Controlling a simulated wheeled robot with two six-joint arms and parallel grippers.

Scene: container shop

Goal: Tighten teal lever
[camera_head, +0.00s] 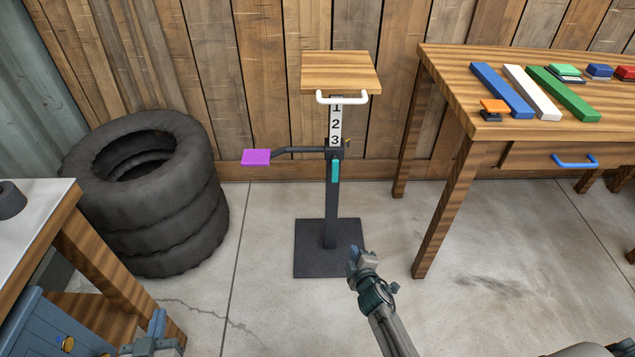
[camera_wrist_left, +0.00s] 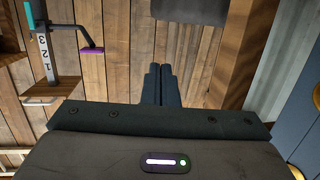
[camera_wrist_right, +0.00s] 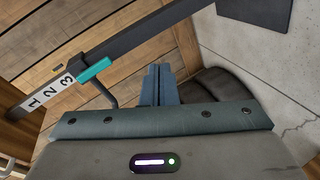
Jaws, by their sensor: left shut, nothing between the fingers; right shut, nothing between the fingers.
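The teal lever (camera_head: 336,171) hangs downward along the dark post of a stand with a wooden top (camera_head: 340,72), just below the number scale (camera_head: 335,125) reading 1, 2, 3. It also shows in the right wrist view (camera_wrist_right: 94,70) and at the left edge of the left wrist view (camera_wrist_left: 40,100). My right gripper (camera_head: 356,254) is shut and empty, in front of the stand's base and below the lever, apart from it. My left gripper (camera_head: 154,325) is shut and empty at the lower left, far from the stand; its fingers show in its wrist view (camera_wrist_left: 156,84).
A purple pad (camera_head: 256,157) sticks out left from the post on a dark arm. A white handle (camera_head: 342,97) fronts the wooden top. Stacked tyres (camera_head: 190,215) stand left, a wooden table (camera_head: 455,85) right. A workbench (camera_head: 50,225) is near my left gripper. Floor around the base (camera_head: 310,262) is clear.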

